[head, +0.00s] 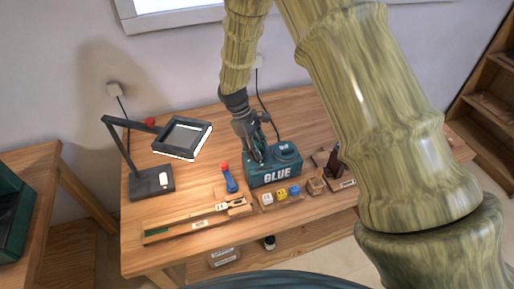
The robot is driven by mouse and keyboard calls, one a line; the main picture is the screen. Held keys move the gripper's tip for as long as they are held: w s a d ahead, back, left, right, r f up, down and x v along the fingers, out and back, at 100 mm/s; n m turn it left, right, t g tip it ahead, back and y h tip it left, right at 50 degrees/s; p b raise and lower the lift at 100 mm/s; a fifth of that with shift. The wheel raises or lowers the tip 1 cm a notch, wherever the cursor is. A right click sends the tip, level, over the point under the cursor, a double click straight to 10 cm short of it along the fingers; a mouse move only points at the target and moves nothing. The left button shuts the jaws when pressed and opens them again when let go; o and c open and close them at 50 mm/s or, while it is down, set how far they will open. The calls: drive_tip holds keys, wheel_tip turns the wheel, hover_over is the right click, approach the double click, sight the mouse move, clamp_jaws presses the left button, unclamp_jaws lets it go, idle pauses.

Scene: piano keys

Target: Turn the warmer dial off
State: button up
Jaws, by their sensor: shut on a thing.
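The glue warmer (275,177) is a dark teal box with "GLUE" in white on its front, standing near the middle of the workbench. A round dark fitting with pale marks (284,147) shows on its top right. My gripper (257,158) points down at the left part of the warmer's top. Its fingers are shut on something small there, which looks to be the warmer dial. The fingers hide the dial, so its setting cannot be read.
The wooden workbench (205,246) holds a black lamp (152,181) at left and a blue tool with a red end (229,178) beside the warmer. A long wooden piece (190,222) lies front left.

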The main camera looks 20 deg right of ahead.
drive_tip(key=shift+n, duration=0.6)
drive_tip(key=o, duration=1)
drive_tip(key=shift+s, duration=0.1)
drive_tip(key=shift+r, duration=0.1)
drive_tip(key=v, duration=1.2)
drive_tip(key=shift+s+a, duration=0.1)
drive_tip(key=shift+s, duration=0.05)
